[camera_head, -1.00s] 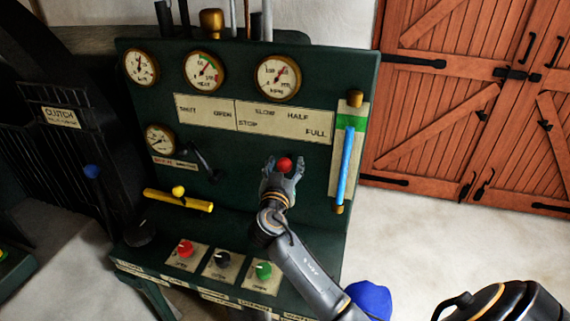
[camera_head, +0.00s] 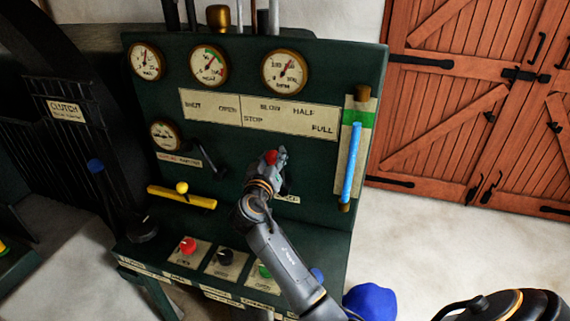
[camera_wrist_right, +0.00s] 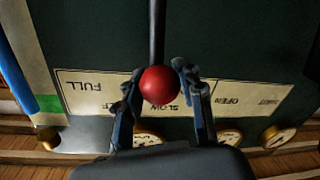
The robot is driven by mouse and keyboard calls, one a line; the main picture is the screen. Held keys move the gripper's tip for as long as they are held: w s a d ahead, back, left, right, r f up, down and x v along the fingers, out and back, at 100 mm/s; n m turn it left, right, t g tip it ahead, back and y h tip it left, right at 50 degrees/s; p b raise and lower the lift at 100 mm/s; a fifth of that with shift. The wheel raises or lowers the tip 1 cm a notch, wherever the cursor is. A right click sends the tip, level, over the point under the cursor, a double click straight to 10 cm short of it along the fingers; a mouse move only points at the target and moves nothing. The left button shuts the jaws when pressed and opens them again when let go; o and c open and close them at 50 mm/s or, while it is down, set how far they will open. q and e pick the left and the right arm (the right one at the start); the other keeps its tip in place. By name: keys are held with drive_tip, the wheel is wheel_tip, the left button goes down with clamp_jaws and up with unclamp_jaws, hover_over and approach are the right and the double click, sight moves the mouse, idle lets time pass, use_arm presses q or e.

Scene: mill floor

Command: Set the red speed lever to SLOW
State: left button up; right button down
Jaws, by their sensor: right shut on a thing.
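The red ball knob of the speed lever (camera_head: 270,157) shows at my right gripper (camera_head: 273,165) in front of the green panel. In the right wrist view the red knob (camera_wrist_right: 160,85) sits between the two fingers of my right gripper (camera_wrist_right: 160,95), which is shut on it. The lever's dark rod (camera_wrist_right: 157,30) runs up from the knob in that view. The label plate (camera_head: 270,112) above reads STOP, SLOW, HALF and FULL from left to right. The knob is below the plate, roughly under SLOW. My left gripper is not in view.
Gauges (camera_head: 285,72) line the panel top. A blue sight tube (camera_head: 351,162) stands at its right edge. A black crank (camera_head: 208,155) and a yellow handle (camera_head: 181,197) are left of my gripper. Red (camera_head: 187,245), black and green knobs sit on the ledge below.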

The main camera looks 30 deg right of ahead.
drive_tip(key=shift+w+a+f+n, duration=0.25)
drive_tip(key=shift+w+a+n, duration=0.35)
drive_tip(key=shift+w+n, duration=0.1)
drive_tip(key=c, duration=0.8)
unclamp_jaws()
drive_tip(key=shift+a, duration=0.1)
drive_tip(key=shift+s+r, duration=0.1)
drive_tip(key=v, duration=1.2)
